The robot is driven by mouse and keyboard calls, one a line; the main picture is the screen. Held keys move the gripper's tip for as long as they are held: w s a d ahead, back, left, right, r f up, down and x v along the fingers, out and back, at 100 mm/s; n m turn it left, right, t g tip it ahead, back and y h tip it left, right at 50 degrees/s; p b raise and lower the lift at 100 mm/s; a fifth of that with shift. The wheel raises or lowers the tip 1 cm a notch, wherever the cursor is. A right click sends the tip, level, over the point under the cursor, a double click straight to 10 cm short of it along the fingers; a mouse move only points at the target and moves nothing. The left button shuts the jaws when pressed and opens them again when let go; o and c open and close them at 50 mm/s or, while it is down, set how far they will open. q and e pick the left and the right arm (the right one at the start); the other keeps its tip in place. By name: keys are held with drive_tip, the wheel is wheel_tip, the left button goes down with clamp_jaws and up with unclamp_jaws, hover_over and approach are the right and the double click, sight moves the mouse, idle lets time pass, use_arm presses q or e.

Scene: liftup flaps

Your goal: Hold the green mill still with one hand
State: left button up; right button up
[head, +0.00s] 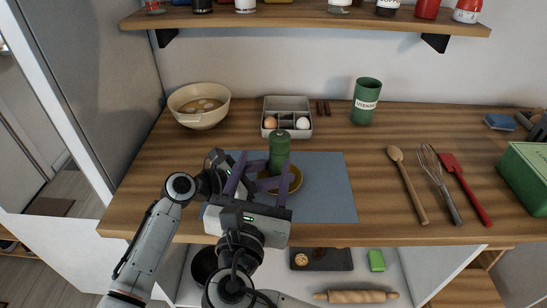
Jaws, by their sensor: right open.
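The green mill (279,152) stands upright at a yellow-brown dish (296,182) on the blue-grey mat (335,190). Its lower part is hidden behind purple gripper fingers. My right gripper (262,178) comes up from the bottom, open, with its fingers in front of and beside the mill's lower part. Whether they touch it I cannot tell. My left gripper (232,170) comes in from the left, close to the mill's left side. It overlaps the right gripper's fingers in the picture, so its jaws are not clear.
A bowl with eggs (200,122) and a grey divided tray (287,104) stand behind. A green utensil pot (367,103) is back right. A wooden spoon (408,187), whisk (440,185) and red spatula (466,190) lie right. A shelf (310,17) hangs above.

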drive_tip(key=w+a+r+m+g+y, duration=0.1)
drive_tip(key=w+a+r+m+y, duration=0.1)
drive_tip(key=w+r+m+y, duration=0.7)
drive_tip(key=s+d+f+m+g+y, duration=0.1)
drive_tip(key=d+f+m+g+y, duration=0.3)
drive_tip(key=d, duration=0.4)
drive_tip(key=s+d+f+m+g+y, duration=0.1)
drive_tip(key=d+m+g+y, duration=0.1)
drive_tip(key=d+m+y, duration=0.45)
drive_tip(key=m+g+h, duration=0.1)
drive_tip(key=m+h, duration=0.1)
approach(289, 142)
drive_tip(key=x, duration=1.2)
drive_tip(key=shift+w+a, duration=0.1)
